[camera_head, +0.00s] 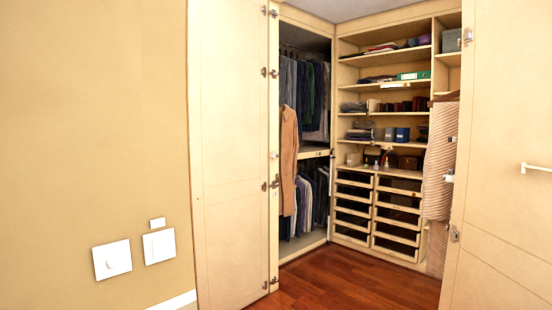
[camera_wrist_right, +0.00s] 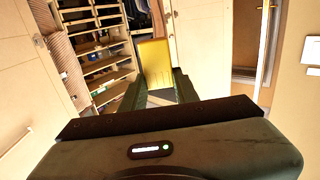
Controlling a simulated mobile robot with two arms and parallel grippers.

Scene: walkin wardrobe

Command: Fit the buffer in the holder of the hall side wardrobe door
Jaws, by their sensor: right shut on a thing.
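In the right wrist view my right gripper (camera_wrist_right: 155,82) is shut on a flat yellow piece (camera_wrist_right: 154,62), which stands up beyond the fingertips. It may be the buffer; the view does not settle it. In the head view one wardrobe door (camera_head: 235,150) stands open at the left and another (camera_head: 505,170) at the right. A small pale fitting (camera_head: 273,155) sits at the left door's inner edge, and a metal fitting (camera_head: 448,177) at the right door's edge. I cannot tell which, if either, is the holder. Neither gripper shows in the head view.
Hanging clothes (camera_head: 304,100), shelves (camera_head: 385,95) and drawers (camera_head: 378,215) fill the wardrobe behind the doors. Switches (camera_head: 112,260) are on the left wall. The wooden floor (camera_head: 345,280) between the doors is clear. A white handle (camera_head: 538,168) sticks out at the right.

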